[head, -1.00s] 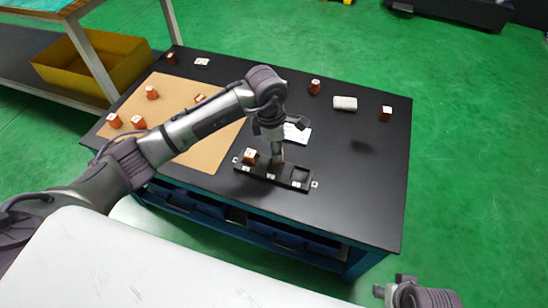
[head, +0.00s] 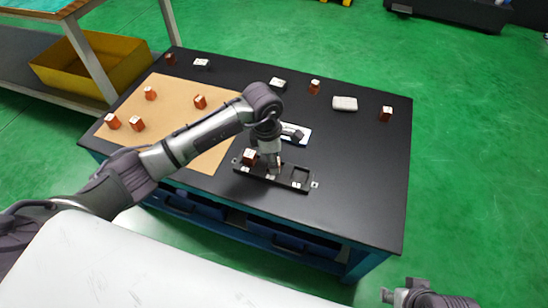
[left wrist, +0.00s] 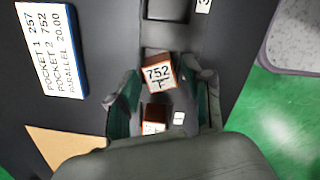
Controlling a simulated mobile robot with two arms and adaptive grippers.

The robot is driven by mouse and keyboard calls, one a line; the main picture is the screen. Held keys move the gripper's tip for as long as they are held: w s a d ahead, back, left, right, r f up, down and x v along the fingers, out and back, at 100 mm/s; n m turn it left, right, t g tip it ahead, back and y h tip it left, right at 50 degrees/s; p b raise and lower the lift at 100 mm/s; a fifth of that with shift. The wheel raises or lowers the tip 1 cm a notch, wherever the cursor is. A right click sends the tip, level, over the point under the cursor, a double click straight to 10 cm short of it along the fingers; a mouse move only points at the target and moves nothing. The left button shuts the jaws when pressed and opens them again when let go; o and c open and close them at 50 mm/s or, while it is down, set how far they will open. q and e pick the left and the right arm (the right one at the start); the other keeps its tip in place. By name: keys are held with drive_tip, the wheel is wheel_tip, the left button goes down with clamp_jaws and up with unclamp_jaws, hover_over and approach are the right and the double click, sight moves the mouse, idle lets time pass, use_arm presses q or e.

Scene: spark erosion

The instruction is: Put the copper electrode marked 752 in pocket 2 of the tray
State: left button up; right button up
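The copper electrode marked 752 (left wrist: 158,72) shows its white marked top in the left wrist view. It stands in the tray's middle position, between the empty pocket and another electrode (left wrist: 153,118). My left gripper (left wrist: 164,76) is open, its fingers on either side of the 752 electrode with gaps to both. In the head view my left gripper (head: 273,171) is low over the middle of the black tray (head: 285,184) and mostly hides the 752 electrode. The other electrode (head: 249,157) stands in the tray's left pocket. My right gripper (head: 387,295) is at the lower right, away from the table.
A card (left wrist: 52,48) reads pocket 1 257, pocket 2 752, parallel 20.00. The tray's right pocket (head: 300,175) is empty. Several electrodes stand on the tan mat (head: 180,95). The table's right side is clear.

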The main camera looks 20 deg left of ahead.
use_arm(q)
drive_tip(key=shift+r, duration=0.55)
wheel_tip(320, 180, up, 11)
drive_tip(key=a+p, duration=0.1)
drive_tip(key=p, duration=0.1)
drive_tip(key=shift+s+a, duration=0.15)
drive_tip(key=shift+s, duration=0.1)
use_arm(e)
drive_tip(key=s+x, duration=0.1)
drive_tip(key=x, duration=0.6)
drive_tip(key=shift+f+g, duration=0.3)
drive_tip(key=shift+f, duration=0.2)
drive_tip(key=shift+w+a, duration=0.1)
drive_tip(key=shift+a, duration=0.05)
